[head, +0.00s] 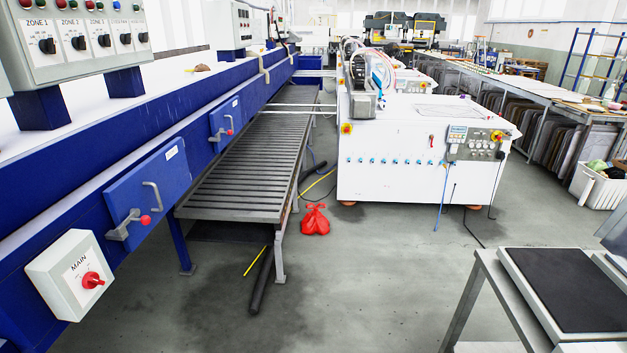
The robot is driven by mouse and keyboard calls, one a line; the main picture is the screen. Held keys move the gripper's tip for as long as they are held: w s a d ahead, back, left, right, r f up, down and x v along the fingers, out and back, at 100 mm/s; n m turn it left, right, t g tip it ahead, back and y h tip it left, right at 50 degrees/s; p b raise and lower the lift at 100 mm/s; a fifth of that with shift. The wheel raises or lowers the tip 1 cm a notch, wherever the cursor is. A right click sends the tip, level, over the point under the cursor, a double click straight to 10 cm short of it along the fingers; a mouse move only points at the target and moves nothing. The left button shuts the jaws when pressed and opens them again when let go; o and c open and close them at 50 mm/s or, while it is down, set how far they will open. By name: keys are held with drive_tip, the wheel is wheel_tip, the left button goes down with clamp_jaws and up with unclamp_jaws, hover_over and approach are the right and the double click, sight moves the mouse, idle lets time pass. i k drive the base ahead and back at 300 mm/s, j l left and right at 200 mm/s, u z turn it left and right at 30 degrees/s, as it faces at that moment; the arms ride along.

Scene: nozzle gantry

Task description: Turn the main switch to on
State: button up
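The main switch is a red rotary knob (92,281) on a pale grey box (62,262) labelled MAIN, at the lower left of the head view. The box is fixed to the side of the long blue machine (40,215). Small marks sit beside the knob, but they are too small to read, so I cannot tell its position. My gripper is not in view.
Above are a panel of black zone knobs (100,35) and blue doors with red-tipped handles (150,190). A bench (500,300) is at lower right.

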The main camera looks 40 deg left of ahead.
sight(91, 280)
drive_tip(key=j+u, duration=0.2)
drive_tip(key=u, duration=2.5)
drive_tip(key=i+j+u, duration=0.25)
drive_tip(key=i, duration=0.3)
